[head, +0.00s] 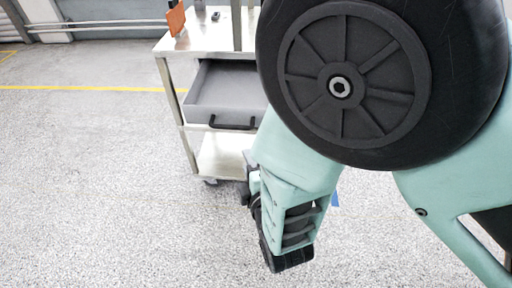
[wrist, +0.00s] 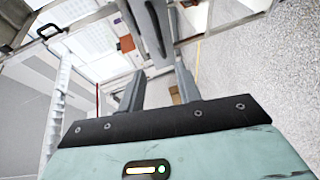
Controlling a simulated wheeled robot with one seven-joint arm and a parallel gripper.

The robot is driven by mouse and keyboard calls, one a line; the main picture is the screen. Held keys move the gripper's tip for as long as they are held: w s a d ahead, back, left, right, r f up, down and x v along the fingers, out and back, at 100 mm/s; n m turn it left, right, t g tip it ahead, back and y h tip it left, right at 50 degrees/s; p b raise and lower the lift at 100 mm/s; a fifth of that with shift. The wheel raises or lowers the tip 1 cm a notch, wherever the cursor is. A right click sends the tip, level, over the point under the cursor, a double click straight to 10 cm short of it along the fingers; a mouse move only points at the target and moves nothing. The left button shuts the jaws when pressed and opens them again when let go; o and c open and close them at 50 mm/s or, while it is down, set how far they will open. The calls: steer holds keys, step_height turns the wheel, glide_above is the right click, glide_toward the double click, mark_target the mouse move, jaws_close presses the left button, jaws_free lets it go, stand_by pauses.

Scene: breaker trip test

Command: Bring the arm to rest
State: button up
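My arm (head: 300,175) shows in teal and black in the head view, bent with its forearm hanging down in front of the cart's right side. Its dark lower end is over the floor, and I cannot make out the fingers there. In the wrist view my gripper (wrist: 158,88) has its two grey fingers apart, with nothing seen held between them. The fingers appear clear of any surface.
A metal cart (head: 172,95) stands behind the arm, its grey drawer (head: 225,88) pulled open. An orange item (head: 176,19) is on the cart's top; the arm hides its right part. Speckled floor at left is clear, crossed by a yellow line (head: 85,88).

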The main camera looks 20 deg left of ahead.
stand_by(0.3)
steer(key=s+d+r+m+g+h, duration=0.1)
steer(key=d+r+m+g+h, duration=0.2)
steer(key=d+r+m+g, duration=0.6)
steer(key=s+d+r+m+g+h, duration=0.2)
steer(key=s+d, duration=0.4)
steer(key=d, duration=0.3)
steer(key=s+d+r+m+g+h, duration=0.1)
steer(key=s+d+r+m+h, duration=0.2)
steer(key=d, duration=0.6)
steer(key=s+r+m, duration=0.1)
steer(key=s+m, duration=0.1)
steer(key=s, duration=0.1)
steer(key=shift+d+r+m+g+h, duration=0.15)
steer(key=shift+d+m+g+h, duration=0.15)
steer(key=shift+g, duration=0.1)
